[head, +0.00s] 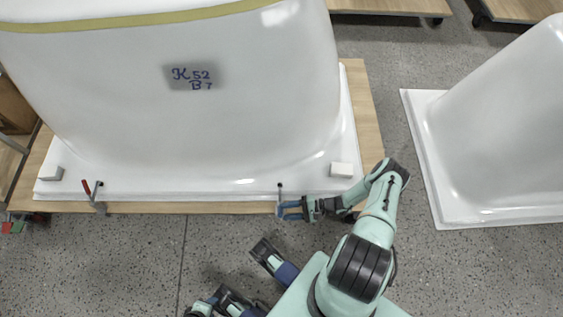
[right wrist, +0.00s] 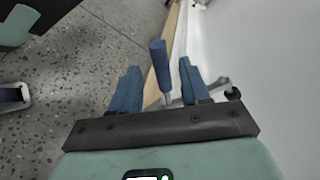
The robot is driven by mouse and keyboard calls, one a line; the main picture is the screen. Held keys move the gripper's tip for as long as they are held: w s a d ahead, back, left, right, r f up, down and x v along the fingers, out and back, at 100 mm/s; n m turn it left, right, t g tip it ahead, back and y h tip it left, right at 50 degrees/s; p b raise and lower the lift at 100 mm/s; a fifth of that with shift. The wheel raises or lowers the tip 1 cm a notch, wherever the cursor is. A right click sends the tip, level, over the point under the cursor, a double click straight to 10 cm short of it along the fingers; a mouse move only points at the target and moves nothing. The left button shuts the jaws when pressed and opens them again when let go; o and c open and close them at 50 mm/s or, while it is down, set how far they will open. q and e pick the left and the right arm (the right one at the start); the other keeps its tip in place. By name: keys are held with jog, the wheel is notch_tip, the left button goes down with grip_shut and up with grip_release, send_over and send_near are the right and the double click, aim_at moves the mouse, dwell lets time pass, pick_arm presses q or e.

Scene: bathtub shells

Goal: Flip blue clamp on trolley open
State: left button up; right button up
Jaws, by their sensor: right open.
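The blue clamp (right wrist: 158,62) shows in the right wrist view as a blue handle on a thin grey rod, standing between my right gripper's fingers. In the head view its dark tip (head: 280,185) shows at the trolley's front edge; much of the handle is hard to tell from my blue fingers. My right gripper (head: 284,210) is open, with one finger on either side of the handle and a visible gap to each in the right wrist view. The wooden trolley (head: 366,115) carries a white tub shell (head: 250,120).
A red-handled clamp (head: 94,193) stands on the trolley's front edge at left. White blocks (head: 342,169) sit on the shell's rim. Another white shell (head: 500,130) stands at right. Grey floor (head: 400,190) is clear between them.

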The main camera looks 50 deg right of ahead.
jog(key=v, duration=0.9)
jog(key=shift+s+d, duration=0.2)
jog(key=shift+s, duration=0.05)
